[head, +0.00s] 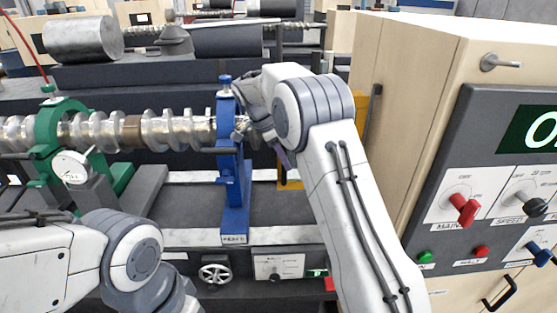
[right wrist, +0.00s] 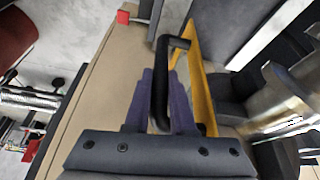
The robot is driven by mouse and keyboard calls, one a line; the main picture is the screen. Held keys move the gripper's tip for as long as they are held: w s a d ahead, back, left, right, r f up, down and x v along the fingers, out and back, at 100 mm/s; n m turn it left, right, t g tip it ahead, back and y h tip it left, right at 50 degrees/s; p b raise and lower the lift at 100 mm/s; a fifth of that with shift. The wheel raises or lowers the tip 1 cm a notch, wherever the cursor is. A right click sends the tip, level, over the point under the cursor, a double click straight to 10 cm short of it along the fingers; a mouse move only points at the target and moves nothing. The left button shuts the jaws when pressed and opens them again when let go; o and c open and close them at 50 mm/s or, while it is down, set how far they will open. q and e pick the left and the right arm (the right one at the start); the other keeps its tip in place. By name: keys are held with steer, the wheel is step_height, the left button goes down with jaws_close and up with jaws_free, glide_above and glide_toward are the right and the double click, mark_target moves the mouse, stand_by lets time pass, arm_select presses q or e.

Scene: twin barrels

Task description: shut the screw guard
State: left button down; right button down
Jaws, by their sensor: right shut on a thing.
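The screw guard shows as a yellow frame (head: 361,115), partly hidden behind my right arm, right of the blue stand. In the right wrist view its yellow bar (right wrist: 197,85) runs beside a black handle (right wrist: 159,95). My right gripper (right wrist: 162,98) has its two purple fingers shut on this handle. In the head view the right gripper (head: 282,156) is mostly hidden by its own wrist. The metal screw (head: 180,130) runs level from the left to the blue stand (head: 235,190). My left arm is at lower left, its gripper out of the picture.
A green ring stand (head: 45,135) with a dial gauge (head: 71,167) holds the screw at left. A beige control cabinet (head: 420,70) with knobs stands close on the right of my right arm. A handwheel (head: 215,273) is at the front of the bed.

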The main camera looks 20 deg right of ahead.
steer(key=shift+w+d+r, duration=0.15)
steer(key=shift+w+d, duration=0.05)
steer(key=c, duration=1.1)
jaws_free()
steer(key=o, duration=0.3)
steer(key=shift+w, duration=0.1)
steer(key=shift+o, duration=0.2)
steer(key=shift+a, duration=0.1)
steer(key=shift+a+r, duration=0.2)
steer(key=shift+r, duration=0.05)
steer(key=v, duration=0.9)
steer(key=shift+r+b, duration=0.3)
steer(key=shift+r, duration=0.05)
